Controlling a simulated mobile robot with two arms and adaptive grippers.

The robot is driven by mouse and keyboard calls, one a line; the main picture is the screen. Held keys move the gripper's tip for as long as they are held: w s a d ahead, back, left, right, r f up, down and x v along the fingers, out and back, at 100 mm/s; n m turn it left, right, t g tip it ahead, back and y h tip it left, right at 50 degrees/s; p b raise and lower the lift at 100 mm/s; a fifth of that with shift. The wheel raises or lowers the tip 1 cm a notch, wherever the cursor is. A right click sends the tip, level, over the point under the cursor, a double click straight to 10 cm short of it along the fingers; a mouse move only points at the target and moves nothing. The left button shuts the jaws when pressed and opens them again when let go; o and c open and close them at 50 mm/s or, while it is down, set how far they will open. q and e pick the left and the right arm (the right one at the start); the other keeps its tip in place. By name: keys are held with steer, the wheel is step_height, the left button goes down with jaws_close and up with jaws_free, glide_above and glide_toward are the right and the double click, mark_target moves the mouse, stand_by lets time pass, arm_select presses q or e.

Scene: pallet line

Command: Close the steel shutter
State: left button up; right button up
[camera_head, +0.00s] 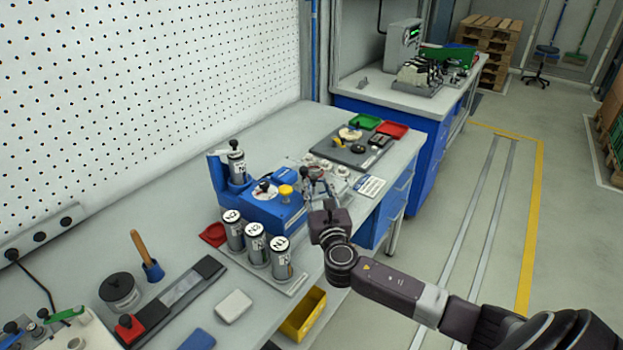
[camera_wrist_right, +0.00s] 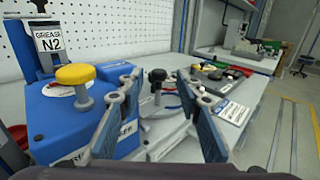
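I cannot make out a steel shutter for certain. A black knob (camera_wrist_right: 157,76) on a short post stands on a pale metal fixture in the right wrist view, seen between my fingers and beyond them; it also shows in the head view (camera_head: 304,171). My right gripper (camera_head: 317,188) is over the bench just right of the blue grease unit (camera_head: 272,212). In the right wrist view its two fingers (camera_wrist_right: 162,108) are spread apart with nothing between them. The fixture below is partly hidden by the fingers. My left gripper is in neither view.
The blue unit has a yellow knob (camera_wrist_right: 75,76) left of my fingers. Several labelled canisters (camera_head: 257,246) stand in front of it. A dark board with small parts (camera_head: 350,150) and red and green trays (camera_head: 391,130) lie beyond. A yellow bin (camera_head: 303,314) is at the bench's front edge.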

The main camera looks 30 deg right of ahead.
mark_target(314, 180)
steer(key=shift+x, duration=1.6)
jaws_close()
steer(key=shift+w+a, duration=0.1)
